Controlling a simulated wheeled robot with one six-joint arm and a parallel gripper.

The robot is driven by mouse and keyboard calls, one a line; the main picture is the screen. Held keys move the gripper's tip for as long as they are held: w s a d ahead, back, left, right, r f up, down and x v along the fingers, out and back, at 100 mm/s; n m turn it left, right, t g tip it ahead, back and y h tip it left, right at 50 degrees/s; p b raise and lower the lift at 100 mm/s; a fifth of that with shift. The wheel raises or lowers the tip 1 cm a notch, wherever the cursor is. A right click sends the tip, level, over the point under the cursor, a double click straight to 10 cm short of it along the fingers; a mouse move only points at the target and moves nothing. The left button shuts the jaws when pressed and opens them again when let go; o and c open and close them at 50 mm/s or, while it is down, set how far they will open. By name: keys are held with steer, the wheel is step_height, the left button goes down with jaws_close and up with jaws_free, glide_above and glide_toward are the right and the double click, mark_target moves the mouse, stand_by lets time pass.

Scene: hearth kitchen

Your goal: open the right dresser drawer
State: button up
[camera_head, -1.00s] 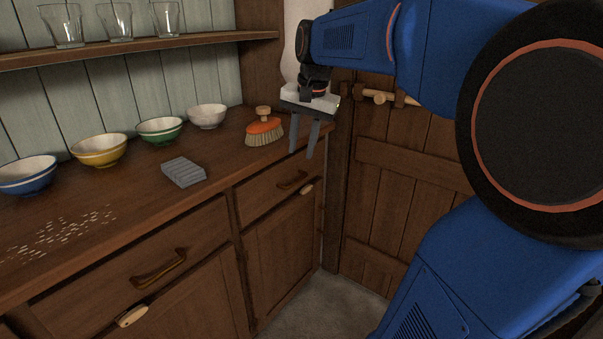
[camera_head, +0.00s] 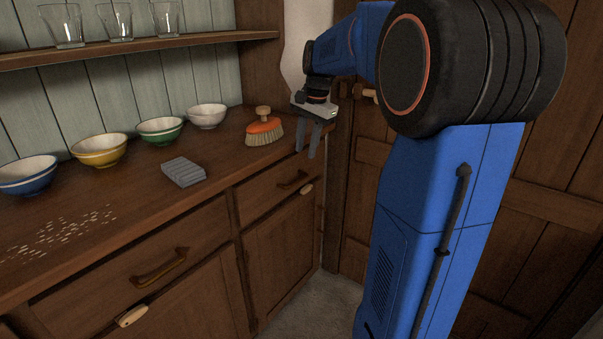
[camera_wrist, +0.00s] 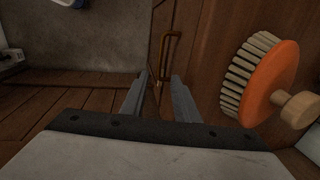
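The right dresser drawer (camera_head: 265,197) is shut, its front flush with the dresser. Its bronze bar handle (camera_head: 292,180) shows in the head view, and a bar handle (camera_wrist: 170,55) also shows in the wrist view, ahead of the fingers. My gripper (camera_head: 307,153) points down near the right end of the dresser, above the right drawer's handle and apart from it. Its two fingers are apart with nothing between them; the wrist view shows the gap (camera_wrist: 157,100) too.
An orange scrubbing brush (camera_head: 264,129) stands on the counter close to my gripper. The left drawer (camera_head: 125,265) is shut. A wooden door (camera_head: 545,200) is at the right.

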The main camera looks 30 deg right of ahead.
mark_target(300, 179)
steer(key=f, duration=0.3)
steer(key=w+f, duration=0.1)
steer(key=f, duration=0.6)
steer(key=shift+w+a, duration=0.35)
steer(key=shift+r, duration=0.1)
jaws_close()
